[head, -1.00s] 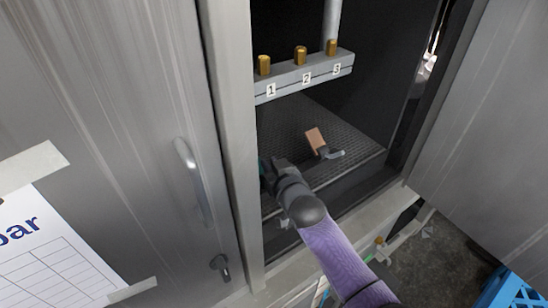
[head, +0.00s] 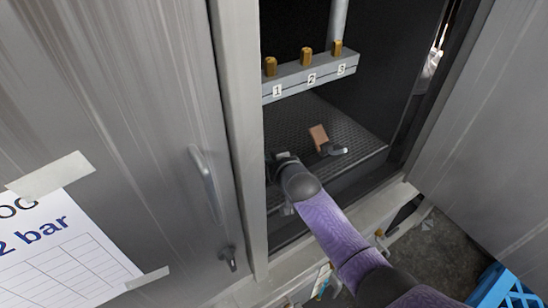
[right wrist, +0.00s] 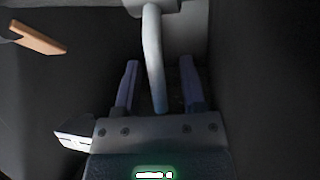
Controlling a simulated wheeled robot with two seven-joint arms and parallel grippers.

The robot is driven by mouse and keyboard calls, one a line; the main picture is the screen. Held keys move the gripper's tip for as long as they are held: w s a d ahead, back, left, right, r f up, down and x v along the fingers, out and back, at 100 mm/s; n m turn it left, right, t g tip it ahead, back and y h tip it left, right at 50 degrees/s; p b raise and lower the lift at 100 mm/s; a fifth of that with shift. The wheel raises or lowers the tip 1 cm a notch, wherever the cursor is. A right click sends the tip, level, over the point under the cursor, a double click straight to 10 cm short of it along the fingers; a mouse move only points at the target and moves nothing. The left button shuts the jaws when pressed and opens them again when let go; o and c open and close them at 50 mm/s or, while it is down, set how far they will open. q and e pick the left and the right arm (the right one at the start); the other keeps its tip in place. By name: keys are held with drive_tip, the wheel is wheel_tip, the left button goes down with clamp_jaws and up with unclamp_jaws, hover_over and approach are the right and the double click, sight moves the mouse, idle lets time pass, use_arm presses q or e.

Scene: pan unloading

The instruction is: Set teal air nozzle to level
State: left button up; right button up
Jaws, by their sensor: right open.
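No teal nozzle can be made out in either view. My right gripper (head: 282,159) reaches into the open cabinet, low behind the left door post, and its fingertips are hidden in the head view. In the right wrist view my right gripper (right wrist: 159,72) is open, with one finger on each side of a curved light grey tube (right wrist: 153,45). The tube comes down from a grey block (right wrist: 184,30). I cannot tell whether the fingers touch it. My left gripper is out of view.
A bar with brass fittings (head: 306,57) numbered 1, 2 and 3 crosses the cabinet above my arm. A copper-coloured block (head: 318,136) with a grey handle is right of my gripper; an orange-brown piece (right wrist: 38,38) shows in the wrist view. A blue crate (head: 505,290) stands lower right.

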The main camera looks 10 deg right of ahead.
drive_tip(key=p+v, duration=0.4)
drive_tip(key=v, duration=0.5)
drive_tip(key=shift+s+r, duration=0.2)
drive_tip(key=shift+s, duration=0.15)
drive_tip(key=shift+d, duration=0.1)
drive_tip(key=s+d+f+g+h+b, duration=0.1)
drive_tip(key=s+f+g+b, duration=0.1)
drive_tip(key=s+f, duration=0.5)
drive_tip(key=s+d+f+g+b, duration=0.2)
drive_tip(key=s+f, duration=0.1)
drive_tip(key=f, duration=0.9)
drive_tip(key=s+d+f+g+h+b, duration=0.1)
drive_tip(key=s+f+g+b, duration=0.15)
drive_tip(key=s+f, duration=0.45)
drive_tip(key=s+d+f+g+b, duration=0.1)
drive_tip(key=s+f+g+b, duration=0.1)
drive_tip(key=s+f, duration=0.6)
drive_tip(key=s+d+f+g+b, duration=0.2)
drive_tip(key=s+f, duration=0.7)
drive_tip(key=s, duration=0.7)
drive_tip(key=shift+s+f+g+h+b, duration=0.15)
drive_tip(key=shift+s+g+h+b, duration=0.3)
drive_tip(key=shift+g, duration=0.7)
